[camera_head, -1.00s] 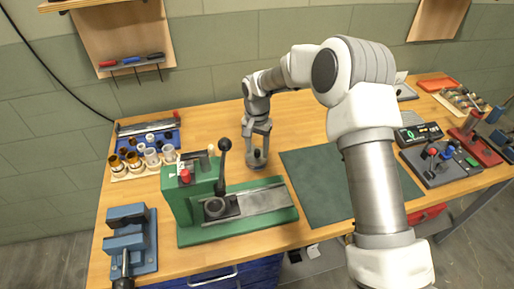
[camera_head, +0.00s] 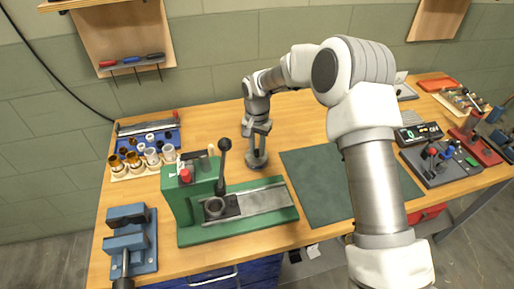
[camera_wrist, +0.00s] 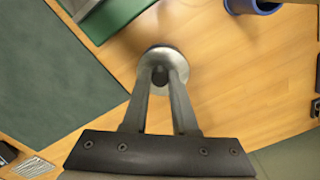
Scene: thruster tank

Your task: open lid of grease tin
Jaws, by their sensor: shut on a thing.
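The grease tin (camera_head: 257,164) is a small round grey tin on the wooden bench, between the green press and the green mat. It also shows in the wrist view (camera_wrist: 161,53), seen from above as a pale disc. A dark knob (camera_wrist: 160,75) is at its middle. My gripper (camera_head: 257,149) points down over the tin, and its two fingers (camera_wrist: 160,80) close in on the knob from either side. It is shut on the knob of the lid. I cannot see a gap between lid and tin; the fingers hide part of the top.
The green press (camera_head: 190,200) with its upright black lever (camera_head: 224,160) stands close at the front left. A dark green mat (camera_head: 325,190) lies to the right. Several jars (camera_head: 142,160) stand at the left, with a blue vise (camera_head: 128,240) in front. Bare bench lies behind the tin.

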